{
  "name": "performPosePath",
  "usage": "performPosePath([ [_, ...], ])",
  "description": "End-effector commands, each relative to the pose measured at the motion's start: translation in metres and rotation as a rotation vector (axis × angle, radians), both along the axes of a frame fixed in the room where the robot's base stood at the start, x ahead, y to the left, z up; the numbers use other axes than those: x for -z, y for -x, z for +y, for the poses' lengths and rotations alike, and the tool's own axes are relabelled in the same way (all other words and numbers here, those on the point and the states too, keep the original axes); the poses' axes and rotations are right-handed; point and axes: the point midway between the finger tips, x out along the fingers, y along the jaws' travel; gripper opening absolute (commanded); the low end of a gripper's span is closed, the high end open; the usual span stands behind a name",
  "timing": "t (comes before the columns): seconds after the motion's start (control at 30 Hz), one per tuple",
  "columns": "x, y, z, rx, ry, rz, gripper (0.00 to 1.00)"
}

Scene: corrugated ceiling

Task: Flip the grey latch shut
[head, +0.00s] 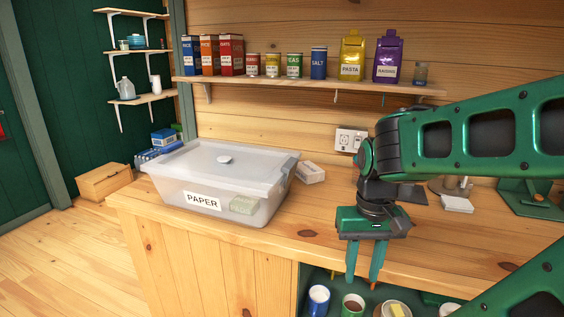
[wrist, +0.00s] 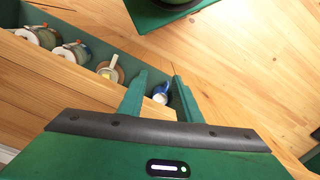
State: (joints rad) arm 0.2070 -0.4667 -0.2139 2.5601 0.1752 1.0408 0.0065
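A clear plastic box (head: 172,190) with a PAPER label stands on the wooden counter, its lid resting on top. The grey latch (head: 290,166) is at the lid's right end. It is too small in the head view to tell its exact angle. My gripper (head: 363,278) points down in front of the counter's front edge, to the right of the box and well apart from the latch. Its two green fingers are apart with nothing between them. The wrist view also shows the gripper (wrist: 159,78) empty; the box and latch are not in that view.
A wall shelf (head: 300,84) with boxes, tins and jars runs above the counter. A small white box (head: 310,173) lies just right of the latch. Cups, including a blue one (head: 318,299), stand on a lower shelf. The counter before the box is clear.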

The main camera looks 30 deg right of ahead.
Motion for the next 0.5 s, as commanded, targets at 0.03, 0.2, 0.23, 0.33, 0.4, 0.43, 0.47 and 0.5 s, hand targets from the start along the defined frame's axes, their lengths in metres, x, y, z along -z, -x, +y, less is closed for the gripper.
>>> performPosePath([
  [0.03,0.0,0.0,0.0,0.0,0.0,0.0,0.31],
  [0.2,-0.004,0.004,-0.001,0.002,0.002,-0.008,0.41],
  [0.23,-0.008,0.006,-0.002,0.005,0.005,-0.019,0.41],
  [0.33,-0.025,-0.016,-0.01,0.036,0.029,-0.047,0.41],
  [0.4,-0.045,-0.047,-0.018,0.077,0.056,-0.081,0.41],
  [0.43,-0.055,-0.062,-0.022,0.099,0.068,-0.099,0.41],
  [0.47,-0.067,-0.079,-0.026,0.121,0.081,-0.122,0.41],
  [0.5,-0.083,-0.104,-0.031,0.151,0.097,-0.153,0.41],
])
